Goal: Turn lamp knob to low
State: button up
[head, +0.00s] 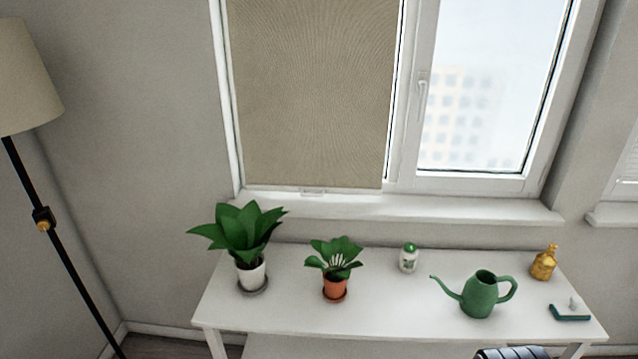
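A floor lamp stands at the left edge, with a beige shade (27,80) cut off by the frame and a slanting black pole (70,268). A small black housing on the pole carries a gold-orange lamp knob (43,226). The knob is too small for me to read its setting or any marks. The lamp's base is out of frame. My gripper is not visible in this view, and nothing touches the lamp or its knob.
A white table (385,308) under the window holds a large potted plant (251,272), a small potted plant (335,287), a white-green bottle (408,259), a green watering can (479,296), an amber bottle (543,263) and a teal tool (570,317). Wall space between lamp and table looks clear.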

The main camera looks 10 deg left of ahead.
aim_at(43, 225)
jog(key=u, duration=2)
